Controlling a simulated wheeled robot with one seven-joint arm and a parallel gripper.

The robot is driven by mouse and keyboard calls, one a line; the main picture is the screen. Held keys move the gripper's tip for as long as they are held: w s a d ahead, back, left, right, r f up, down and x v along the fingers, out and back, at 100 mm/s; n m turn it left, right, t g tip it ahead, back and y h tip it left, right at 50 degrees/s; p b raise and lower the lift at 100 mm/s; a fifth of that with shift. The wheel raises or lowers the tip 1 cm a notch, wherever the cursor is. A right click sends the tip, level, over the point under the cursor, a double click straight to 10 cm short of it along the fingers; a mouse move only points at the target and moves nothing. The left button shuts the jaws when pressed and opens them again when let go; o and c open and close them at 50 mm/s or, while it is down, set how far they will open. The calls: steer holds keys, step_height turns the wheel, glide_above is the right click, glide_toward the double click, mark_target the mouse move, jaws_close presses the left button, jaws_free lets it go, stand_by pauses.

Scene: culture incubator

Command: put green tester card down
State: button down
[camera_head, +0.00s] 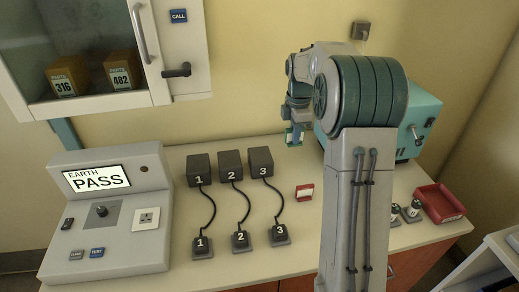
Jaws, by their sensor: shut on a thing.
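My gripper (298,126) points down at the back of the bench, right of the black box marked 3. It is shut on the green tester card (289,137), which shows only as a small green and pale patch at the fingertips. The rest of the card is hidden by the fingers and my arm. I cannot tell whether the card touches the bench or the wall behind.
A red and white card (304,192) lies on the bench (320,160). Black boxes (231,165) are cabled to numbered plugs (241,241). A tester reading "EARTH PASS" (97,180) stands left. Right are a teal machine (418,110), a red tray (440,203) and small bottles (412,209).

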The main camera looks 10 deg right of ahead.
steer(key=p, duration=0.3)
glide_above(262, 160)
step_height(262, 160, down, 6)
steer(key=shift+s+f, duration=0.1)
steer(key=shift+f+p, duration=0.3)
steer(key=shift+f, duration=1.9)
steer(key=c, duration=1.5)
jaws_free()
step_height(262, 160, up, 12)
steer(key=b, duration=0.2)
steer(key=s+r+m+t, duration=0.1)
steer(key=s+r+m, duration=0.3)
steer(key=s+r, duration=0.3)
steer(key=s+f+m+t, duration=0.2)
steer(key=s+m, duration=1.2)
steer(key=s, duration=1.5)
steer(key=shift+f+t, duration=0.3)
steer(key=shift+f, duration=0.1)
